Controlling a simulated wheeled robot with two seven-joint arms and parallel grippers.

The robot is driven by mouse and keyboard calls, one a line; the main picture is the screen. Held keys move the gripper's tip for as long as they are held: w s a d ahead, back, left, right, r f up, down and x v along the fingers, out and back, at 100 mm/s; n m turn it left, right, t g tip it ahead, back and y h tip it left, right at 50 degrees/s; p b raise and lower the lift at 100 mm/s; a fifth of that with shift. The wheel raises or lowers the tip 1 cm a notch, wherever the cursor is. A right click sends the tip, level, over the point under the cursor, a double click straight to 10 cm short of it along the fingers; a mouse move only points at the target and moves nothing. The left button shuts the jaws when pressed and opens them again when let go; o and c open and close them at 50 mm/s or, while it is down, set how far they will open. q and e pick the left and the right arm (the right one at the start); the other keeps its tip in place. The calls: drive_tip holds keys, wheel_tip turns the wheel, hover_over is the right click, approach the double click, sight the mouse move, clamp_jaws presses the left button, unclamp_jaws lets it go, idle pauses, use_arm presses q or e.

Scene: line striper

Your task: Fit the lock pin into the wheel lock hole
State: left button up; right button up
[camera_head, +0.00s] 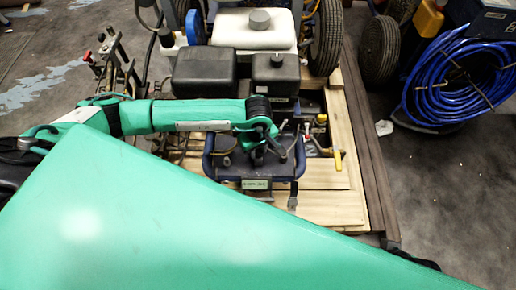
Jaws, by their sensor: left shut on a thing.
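My left gripper (266,158) hangs at the end of my green arm, over the dark blue frame at the middle of the picture. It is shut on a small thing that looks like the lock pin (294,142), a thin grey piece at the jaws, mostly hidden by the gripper. The wheel lock hole cannot be made out. Black-tyred wheels (327,38) of the striper stand at the back. My right gripper is not in view.
The striper carries a white tank (253,30) and black boxes (204,70). It stands on a wooden pallet (326,205). A yellow-handled lever (337,160) sits right of the frame. A blue hose coil (462,82) lies at the right. My green body covers the foreground.

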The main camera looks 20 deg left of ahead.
use_arm(q)
drive_tip(key=shift+f, duration=0.25)
drive_tip(key=o, duration=1.3)
drive_tip(key=shift+r, duration=0.1)
drive_tip(key=shift+r+p, duration=2)
drive_tip(key=shift+r, duration=1.5)
drive_tip(key=shift+d, duration=0.1)
